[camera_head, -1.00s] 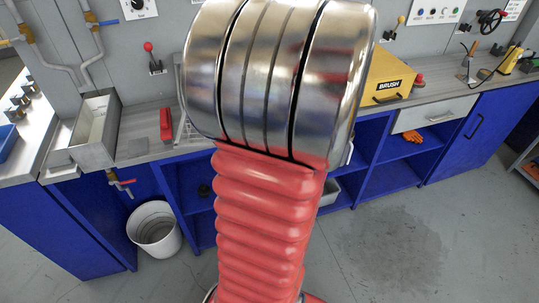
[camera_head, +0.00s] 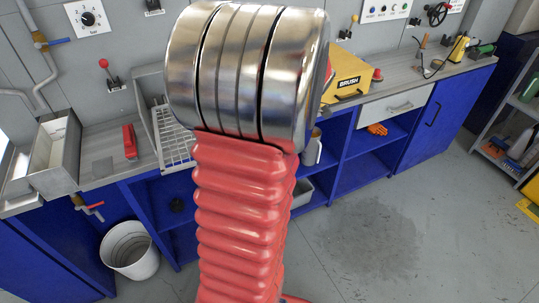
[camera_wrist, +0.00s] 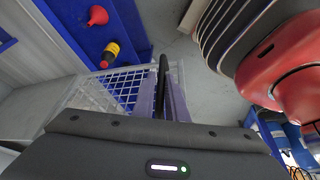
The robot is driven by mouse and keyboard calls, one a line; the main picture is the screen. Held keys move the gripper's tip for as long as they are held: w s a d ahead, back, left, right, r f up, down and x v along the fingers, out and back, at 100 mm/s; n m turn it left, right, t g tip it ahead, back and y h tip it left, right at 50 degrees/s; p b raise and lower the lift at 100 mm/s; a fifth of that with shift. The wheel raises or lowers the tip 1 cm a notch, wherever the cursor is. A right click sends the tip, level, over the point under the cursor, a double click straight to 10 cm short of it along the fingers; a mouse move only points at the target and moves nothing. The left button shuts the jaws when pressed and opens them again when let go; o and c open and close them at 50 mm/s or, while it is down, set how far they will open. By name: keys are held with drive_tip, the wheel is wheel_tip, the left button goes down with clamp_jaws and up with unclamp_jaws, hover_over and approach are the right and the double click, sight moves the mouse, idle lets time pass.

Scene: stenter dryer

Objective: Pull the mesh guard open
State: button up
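The mesh guard (camera_head: 176,136) is a pale wire grid beside a grey frame on the bench, left of my arm in the head view; my arm hides its right side. In the wrist view the white mesh (camera_wrist: 118,84) lies just left of my fingers. My gripper (camera_wrist: 168,88) shows there as two narrow grey-purple fingers close together, with a dark upright bar between them. The fingers overlap the mesh's right edge in the picture. I cannot tell whether they touch or hold it. In the head view my gripper is hidden behind my arm.
The grey-topped bench with blue cupboards carries a metal tray (camera_head: 53,150), a red block (camera_head: 129,142) and a yellow BRUSH box (camera_head: 348,76). A white bucket (camera_head: 130,248) stands on the floor at left. A red funnel (camera_wrist: 97,15) and a bottle (camera_wrist: 110,54) show in the wrist view.

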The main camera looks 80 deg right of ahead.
drive_tip(key=o, duration=0.4)
drive_tip(key=shift+o, duration=0.2)
drive_tip(key=v, duration=1.3)
drive_tip(key=shift+r, duration=0.35)
drive_tip(key=shift+d, duration=0.1)
